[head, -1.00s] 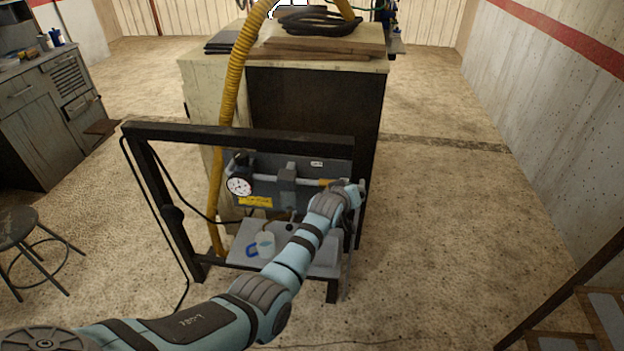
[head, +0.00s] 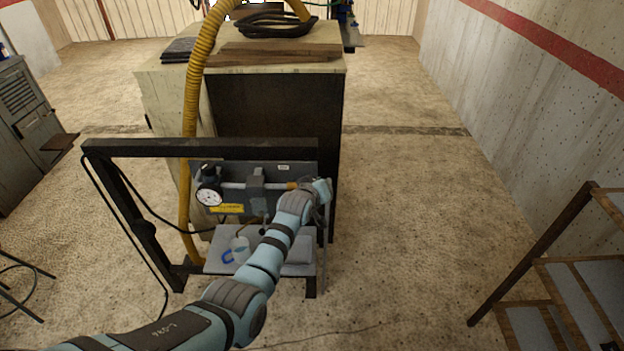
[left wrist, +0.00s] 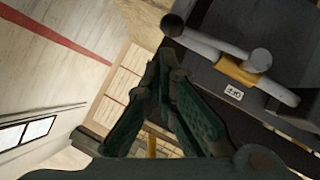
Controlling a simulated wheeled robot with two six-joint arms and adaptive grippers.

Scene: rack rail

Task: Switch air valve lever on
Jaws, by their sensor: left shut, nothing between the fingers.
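The air valve sits on a grey pipe on the rack panel. In the head view its orange body (head: 292,186) shows just left of my wrist. In the left wrist view the orange body (left wrist: 238,70) carries a grey lever (left wrist: 212,41) with a dark end cap, which lies roughly along the pipe line. My left gripper (left wrist: 165,68) is shut and empty. Its tips appear close to the lever's dark-capped end; I cannot tell whether they touch. In the head view my wrist hides the fingers and lever. My right gripper is not in view.
A dark frame (head: 200,147) surrounds the panel, which has a gauge (head: 209,197) and yellow label (head: 226,208). A shelf (head: 218,264) holds a small bottle. A cabinet (head: 270,120) and yellow hose (head: 196,100) stand behind. Steps (head: 560,290) are at right; floor between is clear.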

